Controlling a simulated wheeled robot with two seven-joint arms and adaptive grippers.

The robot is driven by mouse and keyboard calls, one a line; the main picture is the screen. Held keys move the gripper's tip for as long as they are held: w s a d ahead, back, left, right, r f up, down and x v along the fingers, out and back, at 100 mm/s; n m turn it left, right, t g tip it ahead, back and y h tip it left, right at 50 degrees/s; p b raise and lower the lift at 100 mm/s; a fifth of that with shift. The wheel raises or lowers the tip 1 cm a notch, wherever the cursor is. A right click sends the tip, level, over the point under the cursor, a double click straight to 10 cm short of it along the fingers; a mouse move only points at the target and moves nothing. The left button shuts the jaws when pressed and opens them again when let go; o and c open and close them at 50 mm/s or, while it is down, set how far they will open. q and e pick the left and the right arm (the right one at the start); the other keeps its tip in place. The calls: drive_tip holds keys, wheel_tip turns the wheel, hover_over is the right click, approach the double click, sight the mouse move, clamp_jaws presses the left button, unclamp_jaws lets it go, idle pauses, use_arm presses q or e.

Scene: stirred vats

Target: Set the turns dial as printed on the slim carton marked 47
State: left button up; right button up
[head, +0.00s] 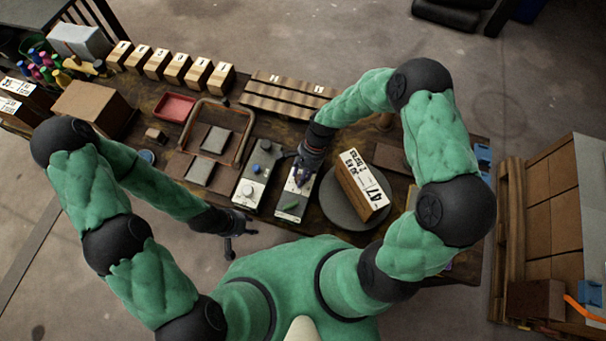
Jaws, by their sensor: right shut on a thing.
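The slim carton marked 47 (356,182) stands on a round grey disc (338,213), its white label facing up and right. The smaller print above the 47 is too small to read surely. My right gripper (301,178) is over the upper part of a pale control panel (286,214) left of the carton. It is shut on what seems to be a dial there, mostly hidden by the fingers, so its setting cannot be read. A green part lies lower on that panel. My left gripper (240,241) is open and empty at the table's front edge.
A second pale panel (247,193) with dark and blue knobs stands just left. Further left are a wooden-rimmed tray (250,139), a red tray (174,107) and a brown box (92,108). Several numbered blocks (180,69) line the back edge.

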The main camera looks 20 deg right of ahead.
drive_tip(key=n, duration=0.2)
drive_tip(key=n+g+h, duration=0.1)
drive_tip(key=n, duration=0.2)
drive_tip(key=shift+w+a+r+n+h, duration=0.15)
drive_tip(key=shift+w+a+n+h, duration=0.15)
drive_tip(key=shift+w, duration=0.1)
drive_tip(key=n+h, duration=0.1)
drive_tip(key=n, duration=0.2)
drive_tip(key=n+g+h, duration=0.1)
drive_tip(key=n, duration=0.1)
drive_tip(key=shift+a+n, duration=0.15)
drive_tip(key=shift+n, duration=0.25)
drive_tip(key=shift+s+n, duration=0.15)
drive_tip(key=shift+n, duration=0.15)
drive_tip(key=o, duration=0.8)
drive_tip(key=shift+o, duration=1.4)
drive_tip(key=shift+s+a, duration=0.1)
drive_tip(key=v, duration=1.1)
drive_tip(key=shift+w+r, duration=0.25)
drive_tip(key=shift+r, duration=0.1)
drive_tip(key=shift+a+r, duration=0.1)
drive_tip(key=shift+a, duration=0.05)
